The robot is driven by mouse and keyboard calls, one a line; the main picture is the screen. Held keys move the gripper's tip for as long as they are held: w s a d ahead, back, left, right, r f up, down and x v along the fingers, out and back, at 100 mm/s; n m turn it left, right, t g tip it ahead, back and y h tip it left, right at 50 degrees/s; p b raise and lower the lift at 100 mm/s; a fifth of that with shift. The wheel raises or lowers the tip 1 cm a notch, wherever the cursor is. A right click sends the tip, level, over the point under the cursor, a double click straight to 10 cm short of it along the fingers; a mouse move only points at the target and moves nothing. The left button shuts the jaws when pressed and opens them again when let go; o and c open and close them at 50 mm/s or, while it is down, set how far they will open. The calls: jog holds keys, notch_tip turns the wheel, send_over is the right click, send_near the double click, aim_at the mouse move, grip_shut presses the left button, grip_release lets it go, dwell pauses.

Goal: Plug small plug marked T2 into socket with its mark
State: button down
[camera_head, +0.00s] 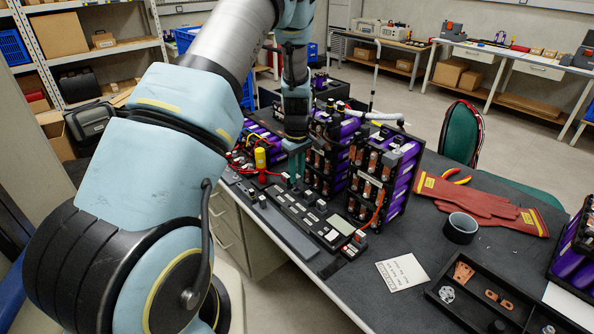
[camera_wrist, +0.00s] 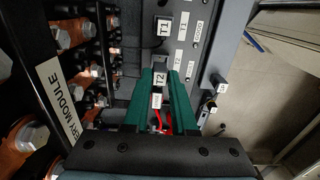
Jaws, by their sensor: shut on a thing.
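My gripper (camera_head: 297,165) has green fingers that point down over the long black socket panel (camera_head: 305,222) at the table's left edge. In the wrist view my gripper (camera_wrist: 162,85) is shut on the small black plug marked T2 (camera_wrist: 160,78). The plug sits between the fingertips, close over the panel (camera_wrist: 195,45). Its underside is hidden, so I cannot tell whether it is in a socket. A black plug marked T1 (camera_wrist: 162,28) stands on the panel just beyond it.
Purple battery modules (camera_head: 385,170) with copper busbars stand close to the right of my gripper; they fill the left of the wrist view. Red gloves (camera_head: 480,205), a black tape roll (camera_head: 460,228), a paper card (camera_head: 402,272) and a black parts tray (camera_head: 500,295) lie to the right.

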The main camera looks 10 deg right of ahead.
jog(key=shift+f+b, duration=0.5)
jog(key=shift+f, duration=0.7)
jog(key=shift+f, duration=0.25)
jog(key=c, duration=0.6)
grip_release()
jog(key=shift+c, duration=0.2)
jog(key=shift+r, duration=0.1)
jog(key=shift+r+p, duration=1.85)
jog(key=shift+r, duration=1.1)
